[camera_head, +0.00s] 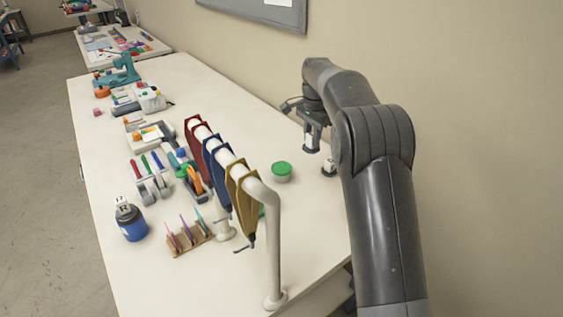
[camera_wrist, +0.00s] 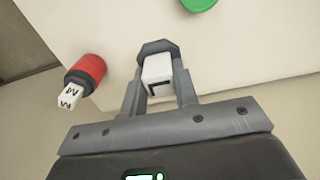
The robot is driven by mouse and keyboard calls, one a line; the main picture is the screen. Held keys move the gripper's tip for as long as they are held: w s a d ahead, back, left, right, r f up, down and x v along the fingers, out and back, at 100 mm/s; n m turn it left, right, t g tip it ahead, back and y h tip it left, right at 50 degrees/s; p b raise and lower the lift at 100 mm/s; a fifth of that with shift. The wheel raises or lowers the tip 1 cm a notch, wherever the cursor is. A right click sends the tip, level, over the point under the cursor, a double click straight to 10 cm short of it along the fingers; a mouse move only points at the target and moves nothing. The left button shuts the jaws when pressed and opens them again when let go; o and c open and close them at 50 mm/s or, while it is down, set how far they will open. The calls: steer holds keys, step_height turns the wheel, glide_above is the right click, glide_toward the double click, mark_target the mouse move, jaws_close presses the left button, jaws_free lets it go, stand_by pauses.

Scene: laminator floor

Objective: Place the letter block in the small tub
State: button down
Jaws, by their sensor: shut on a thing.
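My gripper (camera_head: 309,146) is shut on a white letter block (camera_head: 308,141), above the far right part of the table. In the wrist view, the block (camera_wrist: 157,70) sits between the fingertips of my gripper (camera_wrist: 158,82), with part of a dark letter showing. I cannot tell whether the green is a lid or the inside.
A small whitish thing (camera_head: 329,168) stands below my gripper. The wrist view shows a red cylinder with a white lettered end (camera_wrist: 88,70). A pipe rack with hanging pouches (camera_head: 240,185) stands left of the tub. A blue jar (camera_head: 132,224) is at the left edge.

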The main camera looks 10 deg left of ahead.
steer(key=a+f, duration=0.2)
steer(key=a, duration=0.1)
steer(key=w+a+f, duration=0.1)
steer(key=a+f, duration=0.1)
steer(key=a, duration=0.1)
steer(key=w+a+f, duration=0.1)
steer(key=a+f, duration=0.1)
steer(key=a, duration=0.1)
steer(key=shift+a, duration=0.4)
steer(key=shift+f, duration=2)
steer(key=c, duration=1.1)
jaws_free()
steer(key=shift+f, duration=0.15)
step_height(320, 180, up, 12)
steer(key=shift+s+d+r, duration=0.1)
steer(key=shift+r, duration=0.15)
